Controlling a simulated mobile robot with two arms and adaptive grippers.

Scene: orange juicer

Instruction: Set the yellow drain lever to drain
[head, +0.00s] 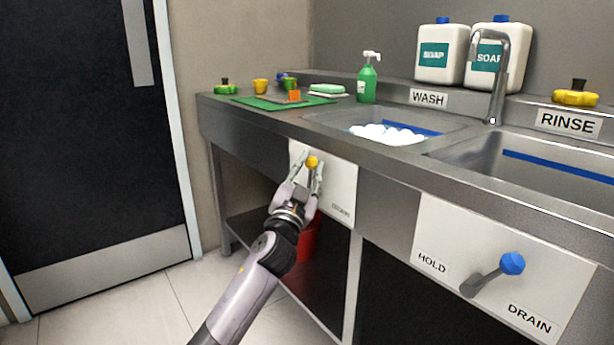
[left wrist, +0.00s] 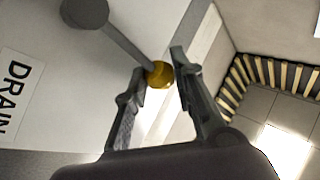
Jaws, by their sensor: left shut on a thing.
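The yellow drain lever's knob (head: 312,162) shows at the white panel (head: 342,188) under the wash sink. My left gripper (head: 309,169) is at this knob, shut on it. In the left wrist view the yellow knob (left wrist: 159,75) sits between the two fingertips (left wrist: 160,68). There the lever's grey bar (left wrist: 125,45) runs from a round pivot (left wrist: 85,12) to the knob. A DRAIN label (left wrist: 17,97) shows at the left of that view, away from the knob. The panel's HOLD label is not visible. My right gripper is not in view.
A second lever with a blue knob (head: 512,263) is on the rinse panel at the right. The wash sink holds white foam (head: 387,134). A red bucket (head: 308,240) stands below the counter, behind my left arm. Floor at the left is clear.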

